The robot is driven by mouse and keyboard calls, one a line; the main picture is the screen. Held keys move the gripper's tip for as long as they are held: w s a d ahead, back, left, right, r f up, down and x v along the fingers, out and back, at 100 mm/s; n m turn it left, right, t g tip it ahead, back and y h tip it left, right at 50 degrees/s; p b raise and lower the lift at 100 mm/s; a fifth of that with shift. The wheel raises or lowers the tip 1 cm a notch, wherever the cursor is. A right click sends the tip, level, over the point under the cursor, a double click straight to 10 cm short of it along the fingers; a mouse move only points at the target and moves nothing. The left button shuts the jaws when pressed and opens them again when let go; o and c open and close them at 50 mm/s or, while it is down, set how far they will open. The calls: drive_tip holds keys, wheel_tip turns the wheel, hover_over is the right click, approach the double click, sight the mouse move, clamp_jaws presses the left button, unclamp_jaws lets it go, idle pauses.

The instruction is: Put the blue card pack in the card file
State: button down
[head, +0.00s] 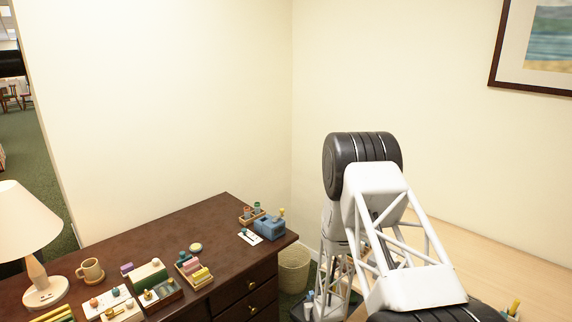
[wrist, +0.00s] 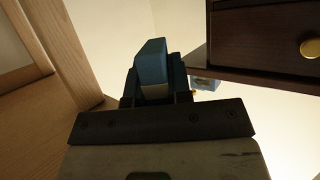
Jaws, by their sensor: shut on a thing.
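In the wrist view my gripper (wrist: 155,97) is shut on a blue block-shaped thing (wrist: 151,58) with a paler lower face, which fits the blue card pack. It is held clear, below and left of a dark drawer front. In the head view the gripper and the pack are hidden behind my arm. I cannot tell for sure which thing is the card file. Small open trays stand on the dark dresser (head: 150,240), one of them with coloured pieces (head: 195,272), and a green-and-white box (head: 147,273) is beside it.
A blue box-like object (head: 269,227) stands near the dresser's right corner. A lamp (head: 25,235) and mug (head: 90,270) are at left. A wicker basket (head: 293,268) is on the floor. A pale wooden surface (head: 500,265) lies right of my arm. The dresser's back middle is clear.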

drive_tip(key=d+f+m+h, duration=0.2)
drive_tip(key=d+f, duration=0.3)
drive_tip(key=d, duration=0.3)
drive_tip(key=shift+s, duration=0.45)
drive_tip(key=s+a+r+n+g+y, duration=0.1)
drive_tip(key=s+a+r+n+y, duration=0.1)
drive_tip(key=a+r, duration=0.6)
drive_tip(key=s+a+r+n+g+y, duration=0.2)
drive_tip(key=a+r, duration=0.6)
drive_tip(key=a, duration=0.8)
drive_tip(key=s+a+r+n+g+y, duration=0.1)
drive_tip(key=s+a+r+n+y, duration=0.2)
drive_tip(key=a+r+n+y, duration=0.2)
drive_tip(key=a+r, duration=0.3)
drive_tip(key=a, duration=0.4)
drive_tip(key=shift+s+a+r+n+g+y, duration=0.15)
drive_tip(key=shift+r+n+g+y, duration=0.15)
drive_tip(key=shift+n+y, duration=0.1)
drive_tip(key=shift+f, duration=0.1)
drive_tip(key=w+a, duration=0.2)
drive_tip(key=w, duration=0.2)
drive_tip(key=w+a+f, duration=0.1)
drive_tip(key=w+a, duration=0.1)
drive_tip(key=w, duration=0.2)
drive_tip(key=w+a, duration=0.2)
drive_tip(key=w, duration=0.2)
drive_tip(key=shift+w+a+f, duration=0.15)
drive_tip(key=shift+w, duration=0.2)
